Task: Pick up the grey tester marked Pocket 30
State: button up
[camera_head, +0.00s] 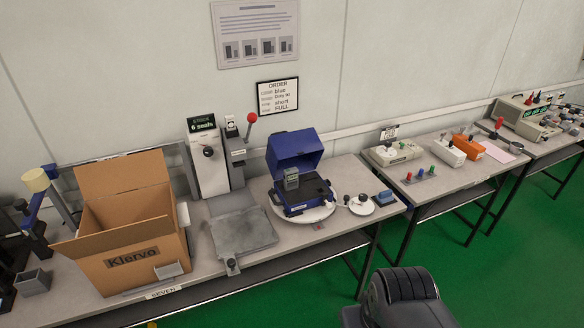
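A small grey handheld device (291,178) with a darker display area stands upright in an open blue case (294,150) on the middle bench. Its marking is too small to read, so I cannot tell whether it is the Pocket 30. The case's blue lid is raised behind it, and the case sits on a round white plate (318,214). My gripper is not visible; only a dark rounded part of my own arm shows at the bottom right, well in front of the bench.
An open cardboard box (120,262) stands left of a grey flat plate (243,235) and a lever press (235,150). A small white dial (360,205) and blue block (385,198) sit right of the case. More instruments (394,152) fill the benches at right. Green floor is clear.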

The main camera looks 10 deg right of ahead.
aim_at(291, 176)
jog(key=i+j, duration=0.15)
jog(key=i, duration=0.45)
jog(key=i+j+z, duration=0.1)
jog(key=i, duration=0.55)
